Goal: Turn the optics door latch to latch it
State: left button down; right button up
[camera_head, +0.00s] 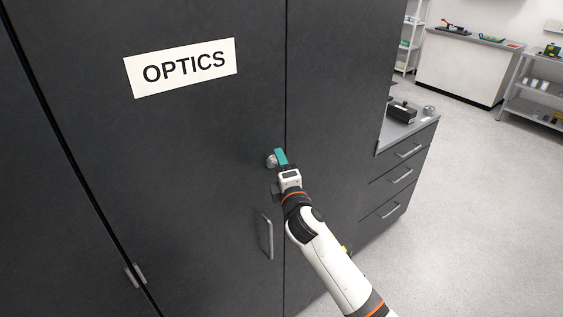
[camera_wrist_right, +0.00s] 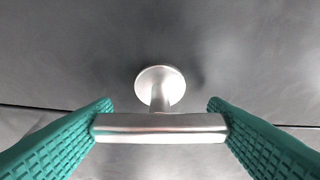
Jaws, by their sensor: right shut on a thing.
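The optics door (camera_head: 190,170) is a dark grey cabinet door with an "OPTICS" sign (camera_head: 182,67), and it looks closed. The door latch (camera_head: 271,161) is a silver knob near the door's right edge. In the right wrist view the latch (camera_wrist_right: 160,128) is a silver bar on a short stem with a round base. My right gripper (camera_head: 281,158) is at the latch. In the wrist view its teal ribbed fingers (camera_wrist_right: 160,125) are shut on the two ends of the bar. My left gripper is not in view.
A vertical bar handle (camera_head: 267,236) is on the door below my right gripper. To the right stands a drawer unit (camera_head: 398,175) with a black device (camera_head: 401,112) on top. A white bench (camera_head: 460,68) and shelves (camera_head: 540,90) stand further back. The floor between is clear.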

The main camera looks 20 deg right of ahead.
jog(key=shift+m+p, duration=0.3)
jog(key=shift+m, duration=0.1)
jog(key=o, duration=1)
jog(key=s+b, duration=0.1)
jog(key=s, duration=0.3)
jog(key=s+a+b, duration=0.1)
jog(key=s, duration=0.3)
jog(key=s+a+b, duration=0.1)
jog(key=s, duration=0.2)
jog(key=shift+s+f, duration=0.1)
jog(key=shift+s, duration=0.3)
jog(key=shift+f, duration=0.1)
